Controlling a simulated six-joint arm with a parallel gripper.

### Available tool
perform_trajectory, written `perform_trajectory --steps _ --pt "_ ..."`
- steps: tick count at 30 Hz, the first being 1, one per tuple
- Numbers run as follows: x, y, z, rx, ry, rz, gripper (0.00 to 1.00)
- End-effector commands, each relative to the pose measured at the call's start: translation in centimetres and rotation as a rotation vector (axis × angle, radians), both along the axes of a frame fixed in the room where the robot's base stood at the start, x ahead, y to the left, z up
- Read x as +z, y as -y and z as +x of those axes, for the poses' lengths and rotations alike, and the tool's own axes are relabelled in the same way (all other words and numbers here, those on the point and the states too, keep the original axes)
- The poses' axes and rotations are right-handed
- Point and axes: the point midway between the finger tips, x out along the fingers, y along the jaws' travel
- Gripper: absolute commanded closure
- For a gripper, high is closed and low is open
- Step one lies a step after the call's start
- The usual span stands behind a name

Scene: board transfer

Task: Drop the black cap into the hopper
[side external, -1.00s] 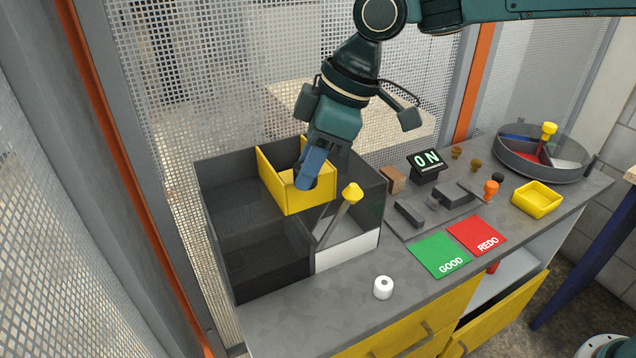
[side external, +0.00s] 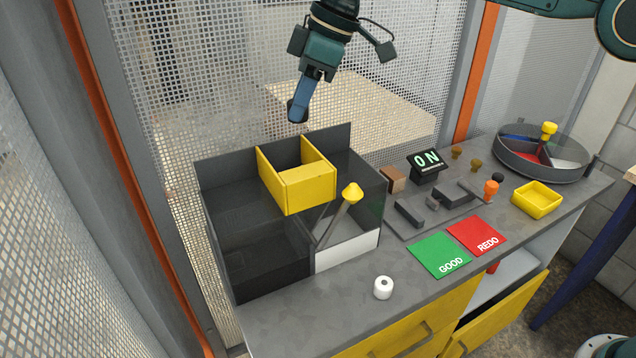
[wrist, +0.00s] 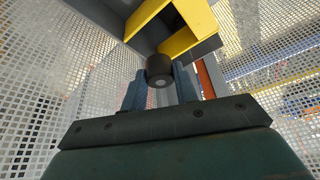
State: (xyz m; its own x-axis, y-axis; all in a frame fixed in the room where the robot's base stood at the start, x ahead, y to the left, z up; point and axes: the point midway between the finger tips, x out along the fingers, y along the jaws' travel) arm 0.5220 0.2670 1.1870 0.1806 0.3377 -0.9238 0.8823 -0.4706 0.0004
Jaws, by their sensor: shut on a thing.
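My gripper (side external: 298,112) is raised above and behind the yellow-walled box, which I take as the hopper (side external: 308,190). In the wrist view my gripper (wrist: 160,82) is shut on the black cap (wrist: 159,68), a short dark cylinder with a paler round centre, held between the blue fingertips. The hopper's yellow walls (wrist: 190,40) show beyond the cap in the wrist view. The hopper sits on the rear part of the dark divided bin (side external: 265,262).
A yellow-tipped lever (side external: 352,194) rises from the bin's right part. A white roll-shaped piece (side external: 383,288) stands on the bench front. Green GOOD (side external: 440,255) and red REDO (side external: 478,235) pads, a yellow tray (side external: 537,199) and a round divided tray (side external: 515,158) lie to the right.

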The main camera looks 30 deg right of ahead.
Motion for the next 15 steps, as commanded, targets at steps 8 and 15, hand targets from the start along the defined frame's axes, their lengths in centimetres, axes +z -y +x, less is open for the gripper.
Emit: perform_trajectory --steps 8,15 --pt "-0.2 0.0 0.0 -0.001 -0.001 0.001 0.92" --pt "-1.3 -0.1 0.0 0.000 -0.003 0.001 0.92"
